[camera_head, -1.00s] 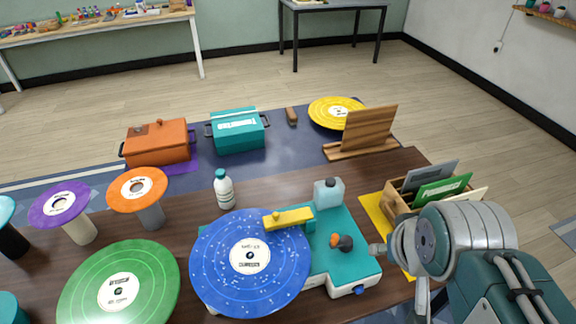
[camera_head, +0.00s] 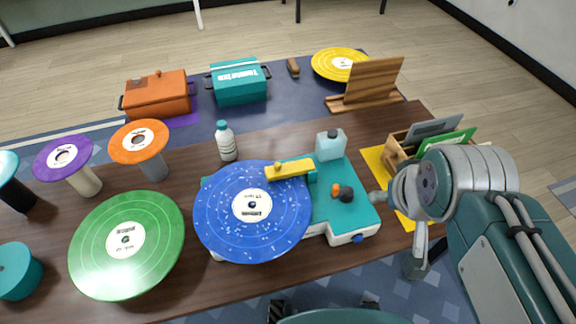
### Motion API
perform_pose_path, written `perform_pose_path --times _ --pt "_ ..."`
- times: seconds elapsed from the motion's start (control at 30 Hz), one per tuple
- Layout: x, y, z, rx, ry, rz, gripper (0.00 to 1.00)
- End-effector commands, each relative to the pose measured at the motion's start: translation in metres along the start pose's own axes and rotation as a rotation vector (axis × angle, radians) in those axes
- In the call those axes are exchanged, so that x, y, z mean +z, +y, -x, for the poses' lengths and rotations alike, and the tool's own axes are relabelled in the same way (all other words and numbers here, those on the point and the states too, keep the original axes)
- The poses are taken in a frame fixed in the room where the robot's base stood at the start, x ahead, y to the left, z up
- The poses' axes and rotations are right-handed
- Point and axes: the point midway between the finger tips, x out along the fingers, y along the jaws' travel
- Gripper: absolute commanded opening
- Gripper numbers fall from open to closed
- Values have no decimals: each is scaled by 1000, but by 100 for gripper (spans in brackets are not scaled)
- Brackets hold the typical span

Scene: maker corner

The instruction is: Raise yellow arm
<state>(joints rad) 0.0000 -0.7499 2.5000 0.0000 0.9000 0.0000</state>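The yellow arm (camera_head: 290,170) lies across the right part of the blue speckled record (camera_head: 222,226) on the teal turntable (camera_head: 345,208). Its outer end with a small knob is over the record, and its other end sits at a teal block on the turntable. It looks low and about level; whether it touches the record I cannot tell. My grey and teal arm fills the right side, with its joint beside the turntable's right edge. I cannot make out my gripper's fingers.
An orange knob-like part (camera_head: 336,188) and dark piece sit on the turntable. A white bottle (camera_head: 226,145) and pale blue container (camera_head: 330,145) stand behind. A green record (camera_head: 160,250) is left. A wooden record crate (camera_head: 396,157) stands close behind my arm joint.

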Motion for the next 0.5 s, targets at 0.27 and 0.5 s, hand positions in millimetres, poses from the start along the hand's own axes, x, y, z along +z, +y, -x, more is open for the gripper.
perform_pose_path --times 0.27,0.5 --pt "0 0 0 0 0 0 61" --pt "-10 -4 -2 -8 -20 39 62"
